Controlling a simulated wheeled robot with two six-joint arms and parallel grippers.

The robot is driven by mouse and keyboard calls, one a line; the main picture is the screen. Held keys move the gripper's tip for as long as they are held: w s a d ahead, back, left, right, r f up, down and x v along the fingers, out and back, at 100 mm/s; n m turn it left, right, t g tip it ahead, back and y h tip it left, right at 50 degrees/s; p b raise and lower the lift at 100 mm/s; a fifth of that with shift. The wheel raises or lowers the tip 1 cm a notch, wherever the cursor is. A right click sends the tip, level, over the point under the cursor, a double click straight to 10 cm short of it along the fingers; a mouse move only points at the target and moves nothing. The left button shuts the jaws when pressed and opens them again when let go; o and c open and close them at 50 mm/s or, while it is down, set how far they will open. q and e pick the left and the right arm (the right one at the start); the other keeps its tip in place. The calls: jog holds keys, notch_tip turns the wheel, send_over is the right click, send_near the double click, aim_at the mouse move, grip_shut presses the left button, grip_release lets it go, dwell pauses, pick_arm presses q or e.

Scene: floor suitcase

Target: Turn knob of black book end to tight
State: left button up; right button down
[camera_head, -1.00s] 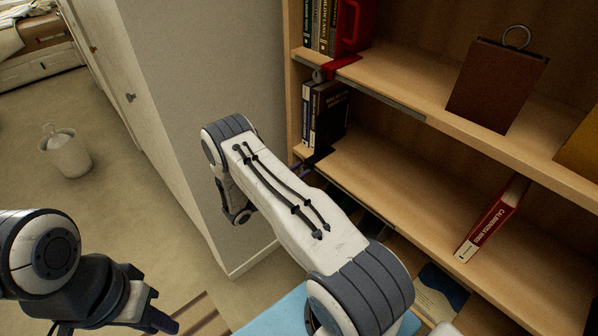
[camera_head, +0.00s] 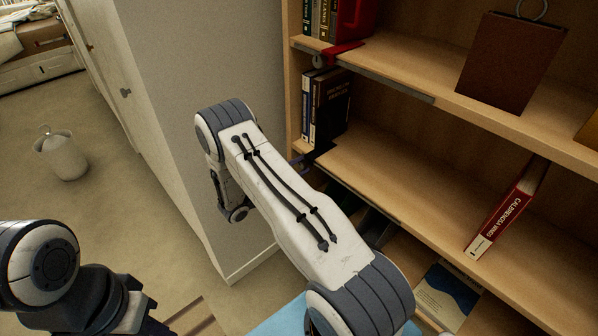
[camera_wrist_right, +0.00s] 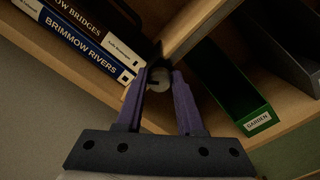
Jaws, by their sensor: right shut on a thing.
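The black book end (camera_head: 320,152) is on the middle shelf, against the dark books at the shelf's left end. Its round grey knob (camera_wrist_right: 158,80) shows in the right wrist view, under the shelf's front edge. My right gripper (camera_wrist_right: 159,82) is shut on the knob, with one purple finger on each side of it. In the head view my right gripper (camera_head: 300,161) is a small purple patch at the shelf's left edge, mostly hidden behind my arm. My left gripper (camera_head: 150,326) is at the bottom left, cut off by the frame.
A red book end (camera_head: 345,48) stands on the shelf above. A brown book (camera_head: 510,62) and a leaning red book (camera_head: 508,210) stand further right.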

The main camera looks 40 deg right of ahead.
jog(key=m+b, duration=0.1)
jog(key=m, duration=0.1)
jog(key=m+b, duration=0.2)
jog(key=shift+f+b, duration=0.3)
jog(key=shift+r+m+b, duration=0.1)
jog(key=shift+m+b, duration=1.4)
jog(key=shift+m, duration=0.4)
jog(key=c, duration=0.6)
grip_release()
jog(key=shift+o, duration=0.2)
jog(key=shift+r, duration=0.1)
jog(key=a, duration=1)
jog(key=shift+s+a+b, duration=0.25)
jog(key=shift+s+b, duration=0.1)
jog(key=shift+s, duration=0.05)
